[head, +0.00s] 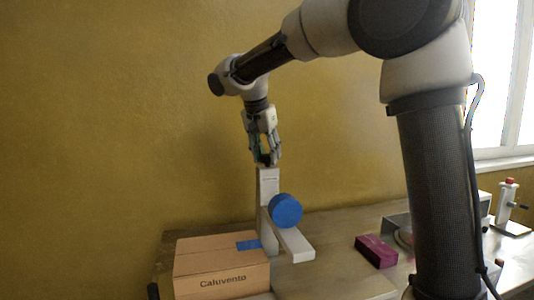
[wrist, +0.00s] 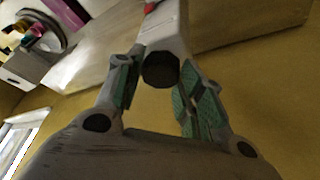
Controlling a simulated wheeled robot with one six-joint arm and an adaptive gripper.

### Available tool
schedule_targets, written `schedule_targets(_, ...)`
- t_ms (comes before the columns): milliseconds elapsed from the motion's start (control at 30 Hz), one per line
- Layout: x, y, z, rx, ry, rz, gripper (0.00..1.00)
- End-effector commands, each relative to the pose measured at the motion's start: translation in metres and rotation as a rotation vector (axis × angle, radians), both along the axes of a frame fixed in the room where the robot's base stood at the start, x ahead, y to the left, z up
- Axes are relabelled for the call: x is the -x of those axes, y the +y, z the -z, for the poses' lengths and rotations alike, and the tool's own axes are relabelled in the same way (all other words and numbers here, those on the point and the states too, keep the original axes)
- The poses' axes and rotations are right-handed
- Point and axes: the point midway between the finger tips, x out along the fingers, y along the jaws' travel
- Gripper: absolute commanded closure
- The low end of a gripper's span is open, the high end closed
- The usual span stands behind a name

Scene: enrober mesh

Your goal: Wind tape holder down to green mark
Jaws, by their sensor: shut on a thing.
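The tape holder is a white upright post (head: 268,182) with a blue tape roll (head: 286,210) on its side and a flat white bar (head: 294,244) reaching out low to the right. My gripper (head: 264,158) points down at the top of the post. In the wrist view my gripper (wrist: 158,92) has its green-padded fingers on both sides of a dark round knob (wrist: 158,70) at the post's end, and is shut on it. The post (wrist: 166,30) also shows there, with a red spot by the upper edge. I cannot make out a green mark.
A cardboard box (head: 222,268) marked Caluvento, with blue tape on its top edge, stands beside the post. A purple block (head: 376,251) and a grey device lie to the right on the table (head: 335,270). A red-topped stand (head: 507,205) is at the far right.

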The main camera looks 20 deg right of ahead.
Motion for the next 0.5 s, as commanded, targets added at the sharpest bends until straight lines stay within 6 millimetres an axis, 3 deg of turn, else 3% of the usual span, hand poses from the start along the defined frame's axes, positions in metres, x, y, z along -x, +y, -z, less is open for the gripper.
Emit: schedule_targets(500,-0.0002,0.0009,0.0004,-0.002,0.001,0.108,0.86)
